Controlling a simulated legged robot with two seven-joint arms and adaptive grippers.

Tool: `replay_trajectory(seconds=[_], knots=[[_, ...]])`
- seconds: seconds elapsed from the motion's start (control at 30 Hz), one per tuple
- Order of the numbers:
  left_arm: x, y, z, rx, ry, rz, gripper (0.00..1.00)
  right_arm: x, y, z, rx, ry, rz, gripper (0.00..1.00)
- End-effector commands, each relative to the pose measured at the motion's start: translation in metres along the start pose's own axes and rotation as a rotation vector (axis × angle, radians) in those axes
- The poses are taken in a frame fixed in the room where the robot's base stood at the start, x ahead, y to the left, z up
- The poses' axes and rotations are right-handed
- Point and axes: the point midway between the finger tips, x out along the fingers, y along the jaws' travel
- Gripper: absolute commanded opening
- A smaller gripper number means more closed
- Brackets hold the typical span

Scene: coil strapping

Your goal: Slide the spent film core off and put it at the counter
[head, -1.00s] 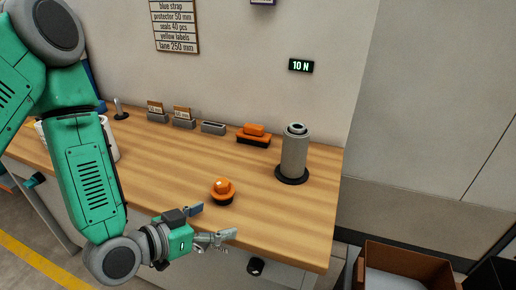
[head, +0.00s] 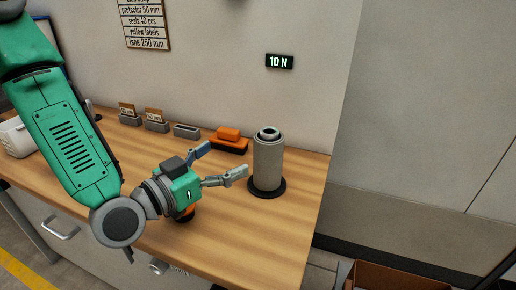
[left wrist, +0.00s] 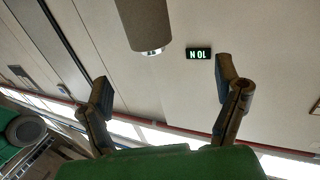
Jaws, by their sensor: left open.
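A grey cylindrical core (head: 268,160) stands upright on a black round base (head: 268,189) near the right end of the wooden counter (head: 230,240). A dark ring and a pale inner end show at its top. My left gripper (head: 221,160) is open and empty, just left of the core, with its fingers pointing toward it. The two look apart. In the left wrist view the core (left wrist: 145,20) hangs in from the top edge, between and beyond the spread fingers (left wrist: 163,75). My right gripper is not in view.
An orange and black block (head: 228,140) lies behind the gripper. Another orange piece (head: 186,213) is mostly hidden under the gripper. Small grey holders (head: 157,125) line the wall. A green-lit "10 N" display (head: 279,61) hangs above. The counter's front right is clear.

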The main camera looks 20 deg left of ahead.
Motion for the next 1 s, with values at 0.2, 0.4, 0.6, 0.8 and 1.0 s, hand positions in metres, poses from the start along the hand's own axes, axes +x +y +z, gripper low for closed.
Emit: replay_trajectory(seconds=[0.2, 0.4, 0.6, 0.8, 1.0], knots=[[0.024, 0.004, 0.004, 0.006, 0.004, 0.004, 0.84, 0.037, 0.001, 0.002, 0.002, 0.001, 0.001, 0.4], [0.053, -0.004, 0.001, -0.004, 0.003, 0.003, 0.84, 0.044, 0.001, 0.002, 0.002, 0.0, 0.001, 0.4], [0.088, -0.005, 0.001, -0.008, 0.004, 0.003, 0.84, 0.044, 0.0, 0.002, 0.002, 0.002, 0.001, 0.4], [0.11, 0.001, 0.0, -0.002, 0.0, 0.003, 0.84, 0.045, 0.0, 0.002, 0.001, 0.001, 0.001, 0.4], [0.116, 0.003, -0.001, 0.0, 0.0, 0.003, 0.84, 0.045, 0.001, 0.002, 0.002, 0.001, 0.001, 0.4]])
